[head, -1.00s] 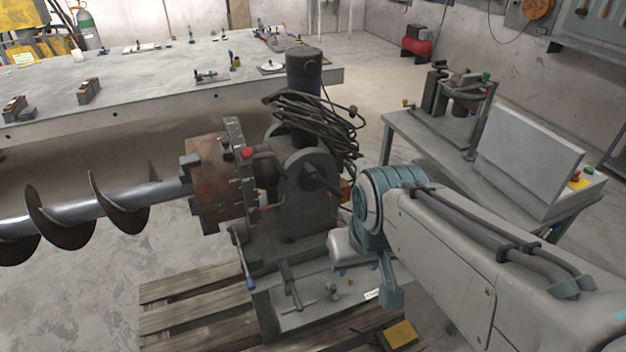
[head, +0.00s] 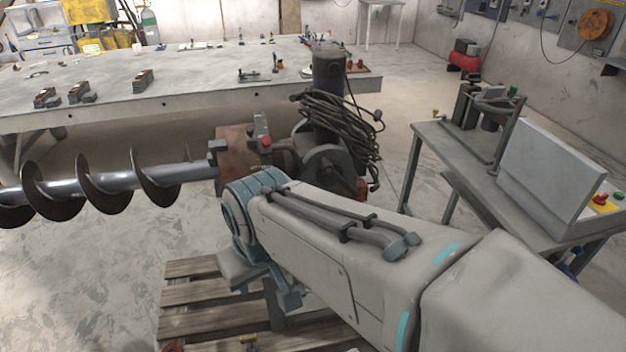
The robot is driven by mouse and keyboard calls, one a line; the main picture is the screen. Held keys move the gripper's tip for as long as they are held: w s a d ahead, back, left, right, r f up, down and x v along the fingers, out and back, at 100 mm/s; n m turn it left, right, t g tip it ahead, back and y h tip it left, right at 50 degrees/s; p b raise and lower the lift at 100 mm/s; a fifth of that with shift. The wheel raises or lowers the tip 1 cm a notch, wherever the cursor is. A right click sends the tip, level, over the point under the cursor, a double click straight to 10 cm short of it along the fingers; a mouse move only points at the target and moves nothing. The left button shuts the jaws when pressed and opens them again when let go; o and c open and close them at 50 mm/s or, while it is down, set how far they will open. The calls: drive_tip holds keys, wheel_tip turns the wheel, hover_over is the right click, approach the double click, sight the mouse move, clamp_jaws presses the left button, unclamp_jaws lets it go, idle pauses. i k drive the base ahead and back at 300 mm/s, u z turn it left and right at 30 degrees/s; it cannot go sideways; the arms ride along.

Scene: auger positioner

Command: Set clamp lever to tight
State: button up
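The auger positioner (head: 326,160) stands beyond my arm, with its chuck (head: 236,146) gripping the auger (head: 110,186), which runs off to the left. A small red knob (head: 266,142) shows on the chuck's upper right side. My arm crosses in front of the positioner's lower half and base. I cannot make out the clamp lever; the area below the chuck is covered by my arm. My gripper is not visible; the arm's visible far end is a teal and grey joint just below the chuck.
A wooden pallet (head: 190,315) lies under the positioner. Black cable (head: 335,120) is coiled on the positioner's motor. A long grey table (head: 190,85) stands behind. A bench (head: 470,165) with a control box (head: 545,170) stands at right. The floor at left is clear.

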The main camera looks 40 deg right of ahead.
sight(327, 167)
drive_tip(key=k, duration=0.3)
drive_tip(key=z, duration=1.15)
drive_tip(key=i, duration=0.5)
